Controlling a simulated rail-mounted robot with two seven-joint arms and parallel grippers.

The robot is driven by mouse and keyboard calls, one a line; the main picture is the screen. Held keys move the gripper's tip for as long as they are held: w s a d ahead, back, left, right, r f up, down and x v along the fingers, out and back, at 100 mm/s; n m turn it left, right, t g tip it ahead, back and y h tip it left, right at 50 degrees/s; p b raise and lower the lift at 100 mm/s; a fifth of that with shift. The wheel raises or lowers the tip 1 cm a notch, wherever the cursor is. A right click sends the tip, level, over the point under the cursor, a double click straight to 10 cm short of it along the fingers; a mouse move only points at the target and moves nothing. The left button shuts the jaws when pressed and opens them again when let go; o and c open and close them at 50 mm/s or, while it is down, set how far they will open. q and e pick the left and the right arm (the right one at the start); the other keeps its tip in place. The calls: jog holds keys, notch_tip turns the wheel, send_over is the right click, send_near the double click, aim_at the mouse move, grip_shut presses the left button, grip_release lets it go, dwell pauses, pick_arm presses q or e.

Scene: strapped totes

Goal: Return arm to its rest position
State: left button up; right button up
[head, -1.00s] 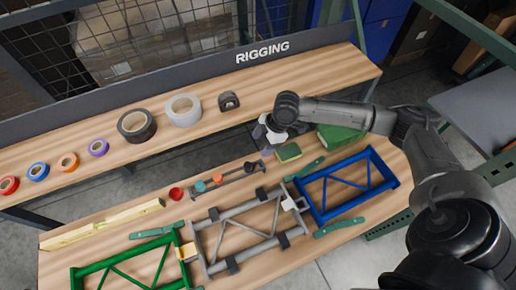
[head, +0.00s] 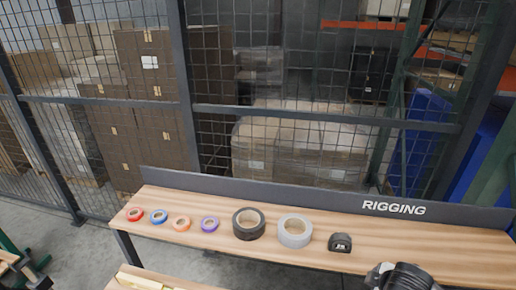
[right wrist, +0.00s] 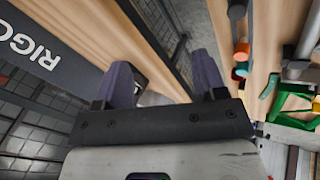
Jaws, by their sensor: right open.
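My right arm (head: 400,278) shows only as a dark link at the bottom right edge of the head view, in front of the back bench. In the right wrist view my right gripper (right wrist: 164,80) has its two dark fingers spread apart, with nothing between them. Behind the fingers are the wooden bench and mesh fencing. My left gripper is in neither current view.
The back bench (head: 180,228) carries small tape rolls, a black roll (head: 248,224), a grey roll (head: 295,231) and a tape measure (head: 340,243). Mesh fencing (head: 330,110) stands behind it. A green frame (right wrist: 290,105) shows at the right in the wrist view.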

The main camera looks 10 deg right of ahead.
jog(key=s+a+r+m+t, duration=0.1)
jog(key=s+a+m+t, duration=0.35)
jog(key=a, duration=0.65)
jog(key=s+a+f+m+g+y, duration=0.1)
jog(key=s+a+f+m+g, duration=0.15)
jog(key=s+f, duration=0.65)
jog(key=s+a+f+m+g+y, duration=0.1)
jog(key=s+a+f+g, duration=0.35)
jog(key=s, duration=0.85)
notch_tip(320, 180, up, 24)
jog(key=d+p, duration=0.1)
jog(key=p, duration=2.3)
jog(key=shift+w+f, duration=0.15)
jog(key=shift+w, duration=0.15)
jog(key=shift+t, duration=0.25)
